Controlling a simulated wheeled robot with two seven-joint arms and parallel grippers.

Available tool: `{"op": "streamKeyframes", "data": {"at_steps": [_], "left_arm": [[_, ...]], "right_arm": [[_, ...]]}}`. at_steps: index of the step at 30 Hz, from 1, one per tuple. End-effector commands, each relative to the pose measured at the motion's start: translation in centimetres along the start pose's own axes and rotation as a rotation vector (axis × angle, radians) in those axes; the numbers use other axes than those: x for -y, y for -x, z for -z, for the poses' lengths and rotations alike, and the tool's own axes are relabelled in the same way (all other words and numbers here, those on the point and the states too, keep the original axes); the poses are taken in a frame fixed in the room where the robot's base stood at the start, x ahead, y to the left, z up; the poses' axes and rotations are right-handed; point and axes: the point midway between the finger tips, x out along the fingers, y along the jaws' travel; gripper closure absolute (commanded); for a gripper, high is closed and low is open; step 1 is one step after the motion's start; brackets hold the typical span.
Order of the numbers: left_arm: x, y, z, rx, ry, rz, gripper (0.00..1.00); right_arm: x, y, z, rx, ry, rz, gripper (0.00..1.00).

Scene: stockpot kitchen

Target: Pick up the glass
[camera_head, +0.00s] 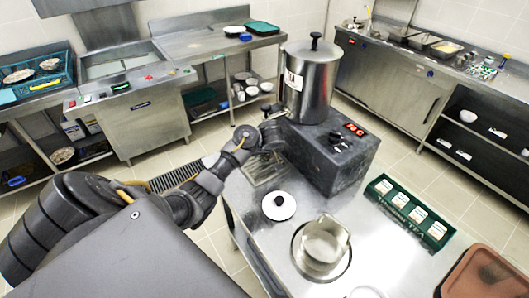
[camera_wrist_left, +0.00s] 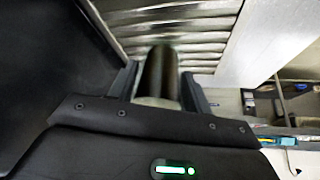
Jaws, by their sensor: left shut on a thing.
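My left gripper (camera_head: 272,135) is at the front left of the dark heater block, beside the steel stockpot's base. In the left wrist view the gripper (camera_wrist_left: 158,90) is shut on a small upright-looking cylinder, dark brown with a pale near end, which I take to be the glass (camera_wrist_left: 158,75). Ribbed metal shows behind it. In the head view the glass is hidden by the gripper and arm. My right gripper is not in view.
The stockpot (camera_head: 312,85) stands on the heater block (camera_head: 335,160). A drip grate (camera_head: 262,172), white lid (camera_head: 279,206), clear jug (camera_head: 324,240), green tea box (camera_head: 410,212) and brown tray (camera_head: 485,275) are on the steel counter (camera_head: 375,255).

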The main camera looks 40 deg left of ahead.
Motion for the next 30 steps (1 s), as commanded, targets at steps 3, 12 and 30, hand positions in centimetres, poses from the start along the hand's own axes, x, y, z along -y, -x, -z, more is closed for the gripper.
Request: {"op": "streamKeyframes", "data": {"at_steps": [3, 12, 30], "left_arm": [[-0.2, 1.5, 0.8, -0.001, 0.006, -0.007, 0.82], [1.9, 7.5, 0.3, -0.003, 0.004, -0.006, 0.82], [7.2, 16.1, -4.1, 0.000, 0.000, 0.000, 0.82]], "right_arm": [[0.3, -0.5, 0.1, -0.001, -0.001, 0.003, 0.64], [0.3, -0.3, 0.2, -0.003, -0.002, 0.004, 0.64], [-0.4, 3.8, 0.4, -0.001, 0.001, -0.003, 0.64]]}}
